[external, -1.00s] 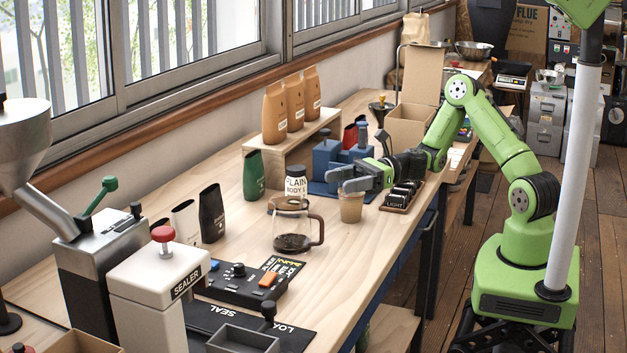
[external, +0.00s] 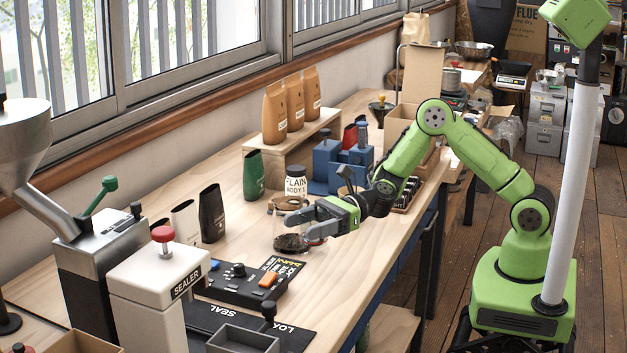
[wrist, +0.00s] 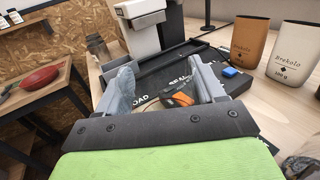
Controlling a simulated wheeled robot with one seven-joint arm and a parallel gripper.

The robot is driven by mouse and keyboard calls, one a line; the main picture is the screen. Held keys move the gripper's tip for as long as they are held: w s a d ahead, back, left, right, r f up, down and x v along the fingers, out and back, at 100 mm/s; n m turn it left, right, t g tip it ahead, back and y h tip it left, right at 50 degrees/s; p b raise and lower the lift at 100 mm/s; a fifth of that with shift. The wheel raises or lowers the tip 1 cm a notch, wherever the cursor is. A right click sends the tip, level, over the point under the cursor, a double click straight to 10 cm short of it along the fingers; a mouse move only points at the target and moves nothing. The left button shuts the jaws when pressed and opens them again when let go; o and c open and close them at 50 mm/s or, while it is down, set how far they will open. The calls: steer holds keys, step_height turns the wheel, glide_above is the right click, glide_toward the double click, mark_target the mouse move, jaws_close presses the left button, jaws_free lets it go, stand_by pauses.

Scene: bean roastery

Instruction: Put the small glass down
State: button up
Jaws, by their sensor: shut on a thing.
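My gripper and wrist cover the spot where a brown cup stood.
The control panel with an orange switch (external: 268,280) and the white sealer (external: 158,300) are on the near bench. Upright pouches (external: 212,213) and a lidded jar (external: 296,186) stand behind. Some bare wood (external: 340,268) lies right of the panel.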

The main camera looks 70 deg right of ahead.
step_height(320, 180, down, 10)
steer(key=b, duration=0.4)
steer(key=shift+s+f+b, duration=0.1)
steer(key=shift+f+b, duration=0.15)
steer(key=shift+b, duration=0.15)
steer(key=shift+r, duration=0.15)
steer(key=o, duration=1.1)
